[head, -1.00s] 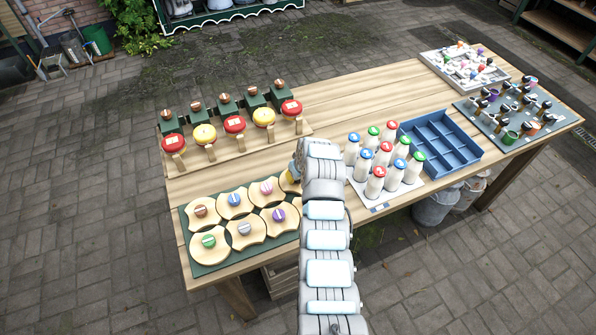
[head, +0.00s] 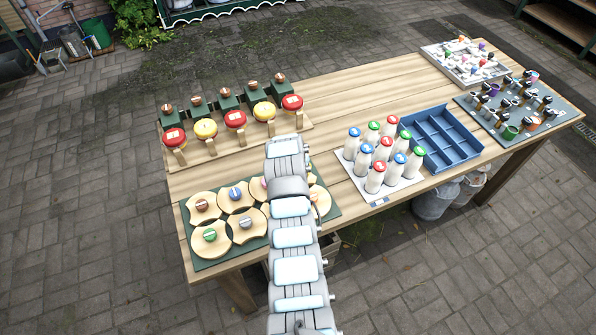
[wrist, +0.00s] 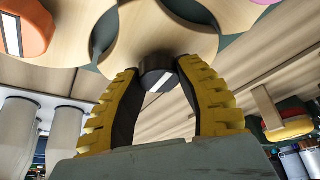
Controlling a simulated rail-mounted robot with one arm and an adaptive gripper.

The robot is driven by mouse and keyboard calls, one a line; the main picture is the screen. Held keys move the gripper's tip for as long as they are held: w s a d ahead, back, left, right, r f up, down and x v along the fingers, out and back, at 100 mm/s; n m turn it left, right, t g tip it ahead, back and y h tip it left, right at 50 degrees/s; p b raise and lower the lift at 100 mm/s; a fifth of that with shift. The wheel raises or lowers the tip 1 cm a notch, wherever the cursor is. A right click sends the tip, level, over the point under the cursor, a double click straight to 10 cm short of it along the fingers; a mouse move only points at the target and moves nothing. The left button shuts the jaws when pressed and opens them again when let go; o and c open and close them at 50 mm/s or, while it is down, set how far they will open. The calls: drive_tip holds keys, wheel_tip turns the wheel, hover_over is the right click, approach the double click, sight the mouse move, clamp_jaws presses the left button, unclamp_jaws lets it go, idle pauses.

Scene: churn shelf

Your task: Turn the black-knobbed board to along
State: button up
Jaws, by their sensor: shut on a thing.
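In the wrist view my gripper (wrist: 158,84) has its two yellow-ribbed fingers on either side of a black knob (wrist: 157,75) with a white line across its top. The line runs aslant in that view. The knob sits on a pale wooden board (wrist: 155,38), the black-knobbed board. In the head view my arm hides this board's knob and my gripper. Other pale boards lie close around it on a green mat (head: 199,264). Which way the board's cut-in sides point cannot be fully made out.
Neighbouring boards have an orange knob (wrist: 27,28), a blue knob (head: 235,193) and a green knob (head: 210,235). Milk bottles (head: 375,178) stand to the right beside a blue crate (head: 478,152). Red and yellow round pieces (head: 235,119) stand in a row behind.

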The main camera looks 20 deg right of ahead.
drive_tip(key=shift+f+m, duration=0.1)
drive_tip(key=shift+m, duration=0.3)
clamp_jaws()
drive_tip(key=o, duration=1.2)
unclamp_jaws()
drive_tip(key=shift+w+v, duration=0.15)
drive_tip(key=shift+v, duration=2.9)
drive_tip(key=shift+w+v, duration=0.1)
drive_tip(key=shift+v, duration=2.95)
